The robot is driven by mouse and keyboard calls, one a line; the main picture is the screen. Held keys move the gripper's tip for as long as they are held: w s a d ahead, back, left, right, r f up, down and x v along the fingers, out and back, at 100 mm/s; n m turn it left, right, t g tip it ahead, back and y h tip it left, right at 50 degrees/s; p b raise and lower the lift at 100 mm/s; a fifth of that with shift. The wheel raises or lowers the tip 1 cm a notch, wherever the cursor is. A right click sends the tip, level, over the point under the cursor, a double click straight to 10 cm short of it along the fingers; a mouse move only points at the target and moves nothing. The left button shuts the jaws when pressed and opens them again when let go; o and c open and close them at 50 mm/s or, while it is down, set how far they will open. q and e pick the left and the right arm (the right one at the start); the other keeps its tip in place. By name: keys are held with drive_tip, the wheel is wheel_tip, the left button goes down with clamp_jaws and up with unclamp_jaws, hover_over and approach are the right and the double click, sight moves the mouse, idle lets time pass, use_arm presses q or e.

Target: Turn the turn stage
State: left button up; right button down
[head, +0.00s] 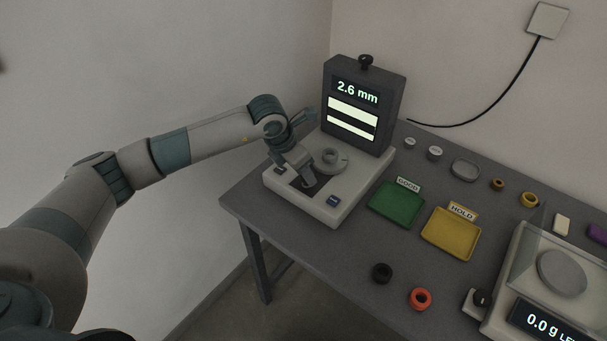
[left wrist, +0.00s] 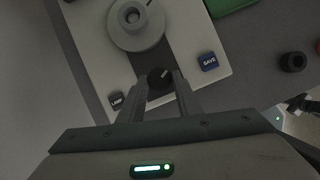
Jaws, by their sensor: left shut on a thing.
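The measuring device has a pale base (head: 345,205) and an upright dark display (head: 363,105) reading "2.6 mm" above two light bands. Its round grey turn stage (head: 328,158) sits on the base and also shows at the top of the left wrist view (left wrist: 137,24). A small black knob (left wrist: 160,78) with a pale mark is on the base, in front of the stage. My left gripper (head: 308,182) reaches down over the base; in the left wrist view its fingers (left wrist: 160,84) are shut on the knob, one on each side.
LAMP (left wrist: 116,101) and SAVE (left wrist: 208,62) buttons flank the knob. Green GOOD (head: 397,219) and yellow HOLD (head: 450,250) trays stand to the right. Black (head: 382,272) and orange (head: 420,298) rings lie in front. A scale (head: 548,318) stands at the right.

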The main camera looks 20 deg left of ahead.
use_arm(q)
drive_tip(key=shift+r, duration=0.15)
use_arm(e)
drive_tip(key=shift+a, duration=0.1)
use_arm(q)
drive_tip(key=o, duration=1.1)
drive_tip(key=shift+c, duration=0.2)
use_arm(e)
drive_tip(key=shift+f, duration=0.1)
use_arm(q)
drive_tip(key=b+v, duration=0.5)
drive_tip(key=v, duration=1.2)
use_arm(e)
drive_tip(key=w+a+f+t, duration=0.2)
drive_tip(key=w+a, duration=0.1)
drive_tip(key=w, duration=0.4)
drive_tip(key=shift+w+f+y, duration=0.3)
drive_tip(key=shift+w+f, duration=0.05)
use_arm(q)
drive_tip(key=shift+s+r, duration=0.1)
